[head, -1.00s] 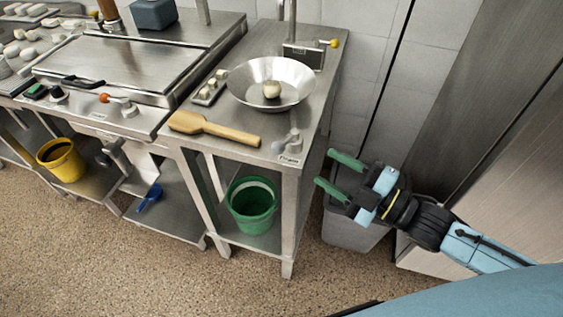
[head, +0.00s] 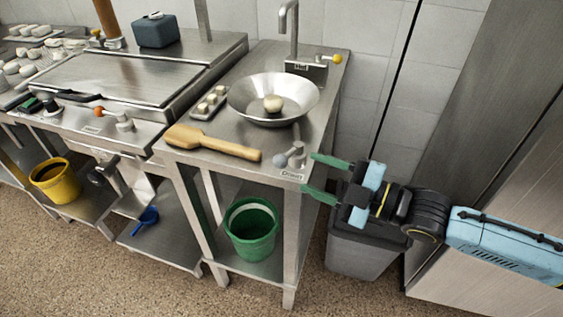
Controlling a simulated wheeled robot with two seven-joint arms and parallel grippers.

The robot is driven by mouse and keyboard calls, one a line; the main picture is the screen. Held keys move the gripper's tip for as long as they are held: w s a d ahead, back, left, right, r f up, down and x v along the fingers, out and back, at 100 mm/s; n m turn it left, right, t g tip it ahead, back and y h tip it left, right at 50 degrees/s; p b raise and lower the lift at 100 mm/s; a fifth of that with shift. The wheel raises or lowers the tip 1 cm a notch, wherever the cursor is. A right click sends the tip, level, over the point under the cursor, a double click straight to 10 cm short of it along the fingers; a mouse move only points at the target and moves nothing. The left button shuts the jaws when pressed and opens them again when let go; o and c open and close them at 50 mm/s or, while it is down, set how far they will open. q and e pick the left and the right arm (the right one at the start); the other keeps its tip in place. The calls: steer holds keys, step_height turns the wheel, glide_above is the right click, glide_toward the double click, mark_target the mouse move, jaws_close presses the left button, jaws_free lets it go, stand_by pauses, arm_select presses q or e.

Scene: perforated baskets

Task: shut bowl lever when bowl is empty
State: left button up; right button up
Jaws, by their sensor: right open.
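The steel bowl (head: 247,108) is on the steel table (head: 222,141), under a tap. A pale round lump (head: 273,103) lies in the bowl, so it is not empty. A lever with a grey knob (head: 290,156) sits at the table's front right corner, above a small label. My right gripper (head: 318,177) is open and empty, its green fingers pointing left at the table's right edge, just right of the lever. The fingers look apart from the lever. My left gripper is out of view.
A wooden paddle (head: 215,144) lies left of the lever. A small tray (head: 208,103) with pale pieces stands beside the bowl. A tap (head: 292,30) with a yellow knob is behind. A green bucket (head: 251,229) is below, a grey bin (head: 366,252) under my right arm.

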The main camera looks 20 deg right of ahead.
mark_target(287, 163)
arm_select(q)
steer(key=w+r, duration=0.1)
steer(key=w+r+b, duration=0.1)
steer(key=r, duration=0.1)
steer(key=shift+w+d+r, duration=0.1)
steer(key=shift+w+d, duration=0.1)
arm_select(e)
steer(key=x, duration=0.8)
steer(key=shift+w, duration=0.1)
steer(key=shift+c, duration=0.4)
steer(key=c, duration=0.8)
